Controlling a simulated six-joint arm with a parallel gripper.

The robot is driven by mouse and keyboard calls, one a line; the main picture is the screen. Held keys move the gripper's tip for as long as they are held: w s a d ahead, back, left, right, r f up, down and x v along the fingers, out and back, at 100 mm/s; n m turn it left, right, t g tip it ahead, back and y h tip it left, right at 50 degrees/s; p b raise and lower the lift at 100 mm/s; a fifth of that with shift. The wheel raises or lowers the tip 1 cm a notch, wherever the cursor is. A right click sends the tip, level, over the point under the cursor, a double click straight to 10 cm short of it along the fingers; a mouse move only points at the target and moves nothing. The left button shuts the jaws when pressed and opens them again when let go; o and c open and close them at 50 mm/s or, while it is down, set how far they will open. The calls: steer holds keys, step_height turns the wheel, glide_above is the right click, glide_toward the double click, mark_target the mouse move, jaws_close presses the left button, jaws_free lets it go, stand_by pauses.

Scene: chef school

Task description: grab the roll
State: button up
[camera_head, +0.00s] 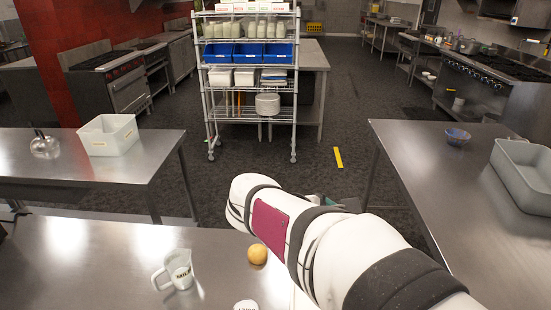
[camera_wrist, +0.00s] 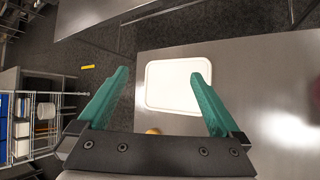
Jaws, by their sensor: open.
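The roll (camera_head: 257,254) is a small round golden-brown bun on the near steel table, between a clear measuring jug and my arm. In the wrist view a sliver of the roll (camera_wrist: 153,131) shows just above the gripper's base, the remainder hidden behind it. My gripper (camera_wrist: 160,74) has two teal fingers spread wide with nothing between them. It is above the table, apart from the roll. In the head view my white arm hides most of the gripper. A white rectangular board or tray (camera_wrist: 178,85) lies on the table beyond the fingers.
A clear measuring jug (camera_head: 178,270) stands left of the roll. A white-lidded item (camera_head: 246,305) is at the front edge. The left table holds a white bin (camera_head: 108,135); the right table holds a grey tub (camera_head: 522,178) and blue bowl (camera_head: 457,137). A wire shelf (camera_head: 250,85) stands behind.

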steer(key=w+a+f+n+t, duration=0.1)
steer(key=w+a+n+t, duration=0.4)
steer(key=w+a+n, duration=0.5)
steer(key=n+t+y, duration=0.2)
steer(key=n+y, duration=0.1)
steer(key=n, duration=0.4)
glide_above(255, 253)
steer(key=s+a, duration=0.2)
steer(key=s, duration=0.3)
step_height(255, 253, down, 6)
steer(key=shift+m, duration=0.3)
step_height(255, 253, down, 19)
steer(key=shift+s+r, duration=0.15)
steer(key=shift+r, duration=0.05)
steer(key=shift+w+d+f, duration=0.2)
steer(key=shift+w+f, duration=0.15)
steer(key=shift+f, duration=0.1)
steer(key=shift+w+d+f, duration=0.15)
steer(key=shift+w+f, duration=0.2)
steer(key=shift+f, duration=0.1)
steer(key=x, duration=0.3)
steer(key=r+x, duration=0.1)
steer(key=x, duration=0.2)
steer(key=shift+w, duration=0.2)
steer(key=shift+r, duration=0.1)
steer(key=c, duration=1.3)
steer(key=shift+c, duration=0.2)
